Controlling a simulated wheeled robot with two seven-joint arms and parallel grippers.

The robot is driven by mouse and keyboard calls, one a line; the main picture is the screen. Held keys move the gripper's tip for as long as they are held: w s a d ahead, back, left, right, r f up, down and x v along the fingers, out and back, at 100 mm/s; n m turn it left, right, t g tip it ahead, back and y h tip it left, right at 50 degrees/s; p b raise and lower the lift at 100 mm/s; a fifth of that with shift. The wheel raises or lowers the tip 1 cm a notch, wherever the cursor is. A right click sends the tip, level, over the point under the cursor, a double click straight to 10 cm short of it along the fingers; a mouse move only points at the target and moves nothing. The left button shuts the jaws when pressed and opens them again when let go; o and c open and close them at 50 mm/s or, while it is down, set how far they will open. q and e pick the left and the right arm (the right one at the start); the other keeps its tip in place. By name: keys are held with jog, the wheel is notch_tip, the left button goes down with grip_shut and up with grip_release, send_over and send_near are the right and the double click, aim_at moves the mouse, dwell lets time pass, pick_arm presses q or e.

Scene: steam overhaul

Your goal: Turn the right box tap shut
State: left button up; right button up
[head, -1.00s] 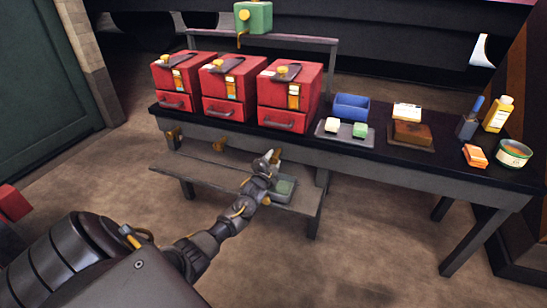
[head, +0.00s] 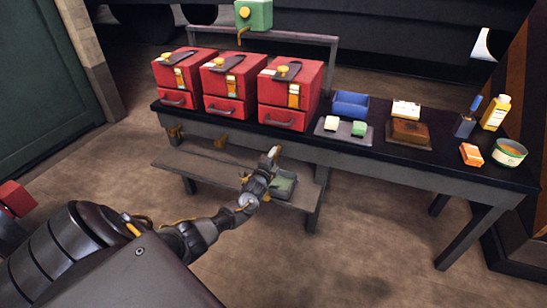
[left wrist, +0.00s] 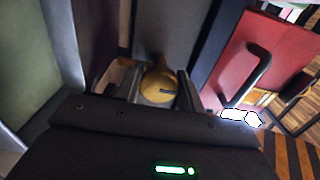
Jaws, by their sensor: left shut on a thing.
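Three red boxes stand in a row on the bench; the right one (head: 290,92) has a drawer with a handle, which also shows in the left wrist view (left wrist: 262,68). Brass taps hang under the bench's front edge below the left box (head: 175,131) and the middle box (head: 221,141). My left gripper (head: 272,154) is at the edge below the right box and hides most of its tap in the head view. In the left wrist view, the round brass right tap (left wrist: 158,82) sits between the fingers, and the gripper is shut on it. My right gripper is out of view.
A low shelf (head: 215,172) runs beneath the taps, with a grey-green tray (head: 283,183) just under my gripper.

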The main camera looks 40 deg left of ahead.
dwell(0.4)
pick_arm(q)
jog(key=o, duration=0.9)
jog(key=shift+o, duration=0.2)
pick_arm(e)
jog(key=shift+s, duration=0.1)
pick_arm(q)
jog(key=shift+s+d, duration=0.1)
jog(key=shift+s, duration=0.15)
jog(key=p+v, duration=0.2)
jog(key=v, duration=0.8)
jog(key=shift+p, duration=0.35)
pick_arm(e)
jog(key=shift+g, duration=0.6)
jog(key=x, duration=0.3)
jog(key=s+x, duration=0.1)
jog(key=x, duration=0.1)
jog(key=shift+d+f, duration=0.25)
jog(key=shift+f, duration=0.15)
pick_arm(q)
jog(key=shift+d, duration=0.1)
